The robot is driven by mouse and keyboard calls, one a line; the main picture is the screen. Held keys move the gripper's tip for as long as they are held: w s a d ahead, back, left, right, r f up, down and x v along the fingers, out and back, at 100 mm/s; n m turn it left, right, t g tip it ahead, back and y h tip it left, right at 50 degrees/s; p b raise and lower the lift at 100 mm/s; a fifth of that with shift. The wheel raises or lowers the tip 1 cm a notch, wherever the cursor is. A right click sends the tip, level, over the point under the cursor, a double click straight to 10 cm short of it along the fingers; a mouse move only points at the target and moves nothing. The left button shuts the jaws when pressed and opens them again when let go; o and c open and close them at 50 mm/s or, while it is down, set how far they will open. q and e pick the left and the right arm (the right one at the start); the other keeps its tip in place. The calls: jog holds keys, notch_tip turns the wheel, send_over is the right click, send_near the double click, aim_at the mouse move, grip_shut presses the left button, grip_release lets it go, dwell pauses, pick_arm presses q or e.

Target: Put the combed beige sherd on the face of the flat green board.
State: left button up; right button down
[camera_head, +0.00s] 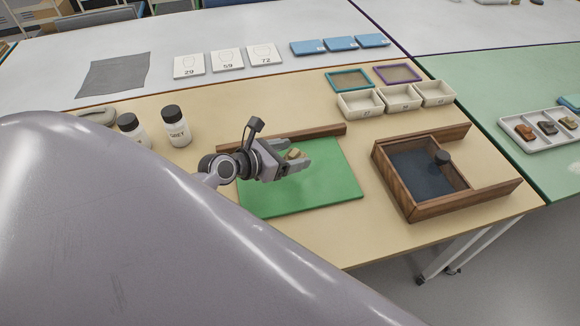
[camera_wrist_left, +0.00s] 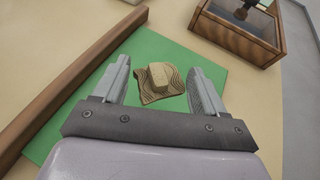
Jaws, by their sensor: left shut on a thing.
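The combed beige sherd (camera_wrist_left: 152,95) shows in the left wrist view, with wavy grooves and a paler block-like lump on it. It lies between the two fingers of my left gripper (camera_wrist_left: 163,88), which is shut on it. In the head view the sherd (camera_head: 294,154) shows as a small beige patch at the fingertips of my left gripper (camera_head: 297,157). Both are over the upper middle of the flat green board (camera_head: 310,192). I cannot tell whether the sherd touches the board. My right gripper is not in view.
A wooden rail (camera_head: 325,131) runs along the board's back edge. A wooden box (camera_head: 398,190) with a dark floor stands to the right. White bins (camera_head: 360,105) are behind it, and two jars (camera_head: 176,126) stand to the left. The table in front of the box is clear.

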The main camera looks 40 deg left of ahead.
aim_at(290, 176)
pick_arm(q)
jog(key=shift+f+b, duration=1)
jog(key=shift+f, duration=1.6)
jog(key=shift+f, duration=0.15)
jog(key=o, duration=1)
jog(key=shift+o, duration=0.2)
jog(key=shift+s+r, duration=0.1)
jog(key=shift+r, duration=0.15)
jog(key=p+v, duration=0.1)
jog(key=v, duration=1)
jog(key=shift+s+a+r, duration=0.15)
jog(key=shift+s+r, duration=0.05)
jog(key=shift+s, duration=0.15)
